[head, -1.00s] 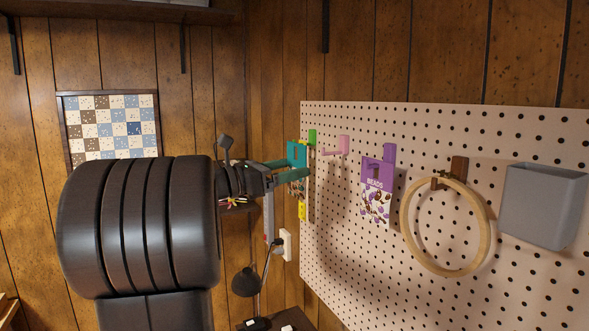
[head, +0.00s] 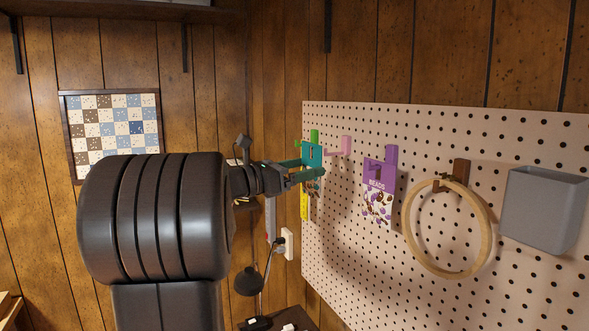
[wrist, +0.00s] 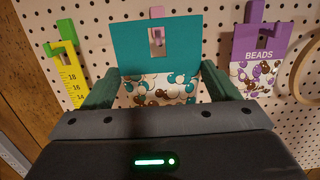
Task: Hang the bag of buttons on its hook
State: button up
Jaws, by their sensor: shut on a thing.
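The bag of buttons (head: 313,155) has a teal header card with a slot and a clear lower part full of teal, white and brown buttons. It also shows upright in the wrist view (wrist: 157,88). My gripper (wrist: 158,86) is shut on it, with one green finger at each side. In the head view my gripper (head: 314,174) holds it up close to the pegboard. The pink hook (head: 345,146) is just right of the card there. In the wrist view its top (wrist: 157,12) shows above the card, and something pinkish shows in the slot. I cannot tell whether the hook's tip is through it.
A purple beads bag (head: 379,190) hangs on a purple hook (head: 391,152) to the right. A wooden hoop (head: 405,225) and grey bin (head: 540,210) are farther right on the pegboard (head: 400,120).

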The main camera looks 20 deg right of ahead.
jog(key=d, duration=0.6)
jog(key=shift+w+d+p, duration=0.2)
jog(key=shift+w+p, duration=0.05)
jog(key=shift+p, duration=0.05)
dwell(0.3)
jog(key=shift+f, duration=0.1)
jog(key=shift+f+b, duration=0.6)
jog(key=shift+f, duration=0.2)
dwell(0.5)
jog(key=o, duration=0.9)
jog(key=shift+a, duration=0.1)
jog(key=s+a+f+b, duration=0.1)
jog(key=a+b, duration=0.2)
jog(key=a, duration=1)
jog(key=shift+a+f, duration=0.25)
